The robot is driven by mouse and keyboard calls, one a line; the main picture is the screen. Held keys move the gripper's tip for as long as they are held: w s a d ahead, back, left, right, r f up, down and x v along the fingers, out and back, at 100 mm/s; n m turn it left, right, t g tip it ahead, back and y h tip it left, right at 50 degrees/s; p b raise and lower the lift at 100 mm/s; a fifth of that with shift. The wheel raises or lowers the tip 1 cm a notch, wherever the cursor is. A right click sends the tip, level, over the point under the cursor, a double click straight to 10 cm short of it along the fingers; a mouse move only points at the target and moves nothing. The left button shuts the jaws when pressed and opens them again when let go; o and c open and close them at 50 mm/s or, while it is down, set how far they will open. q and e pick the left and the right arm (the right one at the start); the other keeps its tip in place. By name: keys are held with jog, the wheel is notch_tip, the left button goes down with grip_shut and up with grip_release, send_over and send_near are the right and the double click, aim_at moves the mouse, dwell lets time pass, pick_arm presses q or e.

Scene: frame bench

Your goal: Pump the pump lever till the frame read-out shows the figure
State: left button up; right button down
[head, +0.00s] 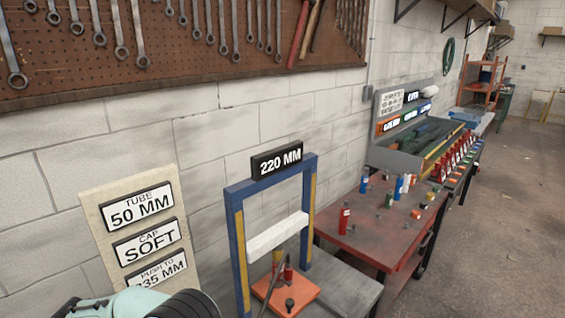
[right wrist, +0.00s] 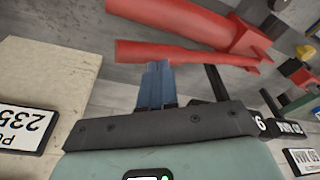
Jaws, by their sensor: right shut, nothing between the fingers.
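The frame read-out (head: 277,160) shows 220 MM on top of the blue press frame (head: 240,250). The instruction board (head: 95,205) at its left reads TUBE 50 MM, CAP SOFT and a partly covered PUSH TO 235 MM; the 235 plate also shows in the right wrist view (right wrist: 22,128). In that view my right gripper (right wrist: 155,72) has its blue fingers shut and empty. Red bars lie just beyond the fingertips; the lower one looks like the pump lever (right wrist: 165,54). I cannot tell whether they touch. My left gripper is not in view.
A white crossbar (head: 277,236) spans the frame above an orange plate (head: 305,290). A red table (head: 375,235) with small bottles and parts stands at the right. A grey rack (head: 385,155) is behind it. Tools hang on the pegboard (head: 165,70). The floor at the right is clear.

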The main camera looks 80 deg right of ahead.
jog(key=shift+f, duration=0.1)
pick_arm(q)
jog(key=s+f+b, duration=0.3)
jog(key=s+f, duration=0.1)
pick_arm(e)
notch_tip(320, 180, down, 8)
jog(key=shift+s+f, duration=0.1)
jog(key=shift+f, duration=0.05)
jog(key=shift+r+p, duration=0.3)
jog(key=shift+r, duration=0.3)
jog(key=r+p, duration=0.2)
jog(key=r, duration=0.5)
jog(key=shift+w+r+p, duration=0.2)
jog(key=shift+p, duration=0.2)
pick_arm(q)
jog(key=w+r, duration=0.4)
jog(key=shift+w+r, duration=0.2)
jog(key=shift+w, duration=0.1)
pick_arm(e)
jog(key=shift+f, duration=0.1)
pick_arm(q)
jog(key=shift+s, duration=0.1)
pick_arm(e)
jog(key=shift+s, duration=0.15)
